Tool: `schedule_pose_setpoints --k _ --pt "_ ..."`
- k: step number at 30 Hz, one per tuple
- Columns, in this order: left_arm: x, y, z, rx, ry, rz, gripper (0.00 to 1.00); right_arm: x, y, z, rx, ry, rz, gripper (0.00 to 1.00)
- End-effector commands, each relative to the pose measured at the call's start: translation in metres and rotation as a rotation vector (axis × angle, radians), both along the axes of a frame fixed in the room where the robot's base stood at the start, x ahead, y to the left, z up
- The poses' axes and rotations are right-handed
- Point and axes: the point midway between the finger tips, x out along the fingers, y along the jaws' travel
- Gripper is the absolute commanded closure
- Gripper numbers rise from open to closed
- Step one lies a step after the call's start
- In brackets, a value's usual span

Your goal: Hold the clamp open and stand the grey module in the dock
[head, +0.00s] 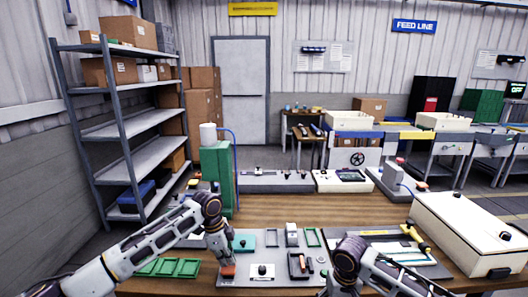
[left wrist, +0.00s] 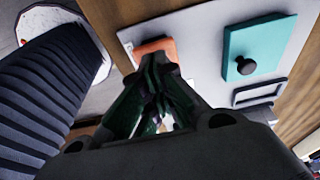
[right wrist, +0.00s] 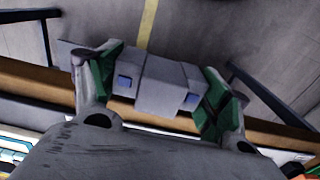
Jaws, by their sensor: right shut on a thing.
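The grey module (right wrist: 155,85), a stepped block with small blue squares, is held between the two fingers of my right gripper (right wrist: 160,80) in the right wrist view. In the head view the right fingers and module are hidden. My left gripper (head: 228,262) points down over an orange pad (head: 228,271) at the left of a grey fixture plate (head: 240,282). In the left wrist view its fingertips (left wrist: 158,66) are together at the orange pad (left wrist: 155,48); I cannot tell whether they press it. I cannot clearly tell which fittings are the clamp and dock.
Green trays (head: 168,267) lie left. A large cream case (head: 475,235) stands right. Bare wooden tabletop (head: 340,212) lies behind.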

Motion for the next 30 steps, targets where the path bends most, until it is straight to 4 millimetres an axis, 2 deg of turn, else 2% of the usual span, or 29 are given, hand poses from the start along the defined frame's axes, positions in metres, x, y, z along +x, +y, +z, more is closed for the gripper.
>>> schedule_pose_setpoints --k 30 --pt "-0.001 0.000 -0.019 0.000 0.002 0.000 1.00 0.000 0.000 0.000 0.000 -0.001 0.000 0.51"
